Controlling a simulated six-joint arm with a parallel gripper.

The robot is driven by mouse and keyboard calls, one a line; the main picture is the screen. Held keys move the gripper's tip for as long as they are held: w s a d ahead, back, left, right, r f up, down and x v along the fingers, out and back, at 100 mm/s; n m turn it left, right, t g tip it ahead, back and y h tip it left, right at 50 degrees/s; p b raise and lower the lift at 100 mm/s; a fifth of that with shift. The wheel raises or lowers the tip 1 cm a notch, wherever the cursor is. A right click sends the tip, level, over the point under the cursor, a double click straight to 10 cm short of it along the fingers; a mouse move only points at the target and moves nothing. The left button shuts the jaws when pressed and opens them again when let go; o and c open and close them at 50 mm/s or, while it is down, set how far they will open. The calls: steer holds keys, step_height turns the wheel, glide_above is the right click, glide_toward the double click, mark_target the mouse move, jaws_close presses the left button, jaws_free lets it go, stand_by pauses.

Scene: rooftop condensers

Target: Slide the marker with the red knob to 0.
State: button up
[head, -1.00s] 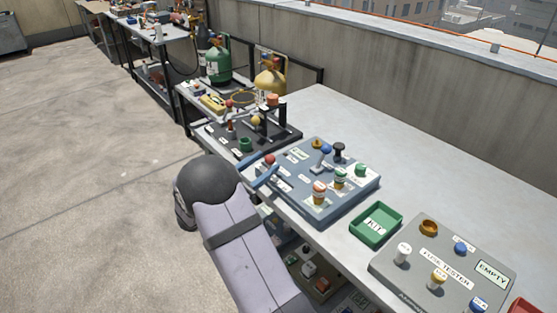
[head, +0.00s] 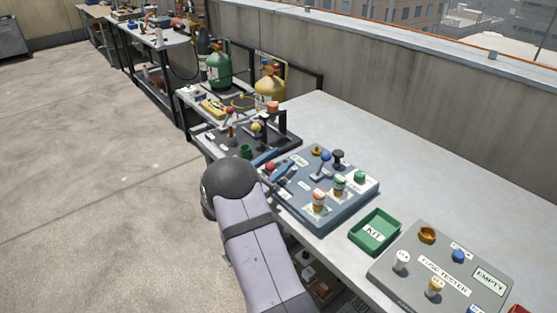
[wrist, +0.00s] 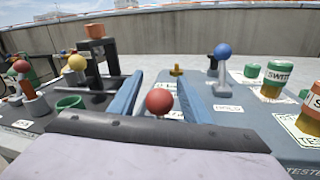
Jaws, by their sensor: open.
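The red knob (wrist: 160,101) is a round ball seen in the wrist view, low between the two blue fingers of my gripper (wrist: 158,76). The fingers are spread and apart from it on both sides. In the head view the red knob (head: 270,168) shows small beside my gripper (head: 273,163), over the left edge of the blue-grey panel (head: 330,222). The knob's marker and its scale are hidden by the gripper body in the wrist view. I cannot read any 0.
The panel also carries a blue-ball lever (wrist: 222,52), a brass knob (wrist: 177,70), a black knob (head: 338,156) and several capped bottles. A dark fixture (wrist: 95,60) stands to the left. A green KIT tray (head: 375,232) and grey fuse tester (head: 440,265) lie to the right.

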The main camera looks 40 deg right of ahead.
jaws_close()
steer(key=shift+w+f+b, duration=0.15)
steer(key=shift+w+b, duration=0.65)
steer(key=shift+w, duration=0.85)
steer(key=shift+w+r, duration=0.1)
steer(key=shift+r, duration=0.15)
steer(key=shift+c, duration=2)
jaws_free()
steer(key=o, duration=0.4)
steer(key=shift+w+f, duration=0.1)
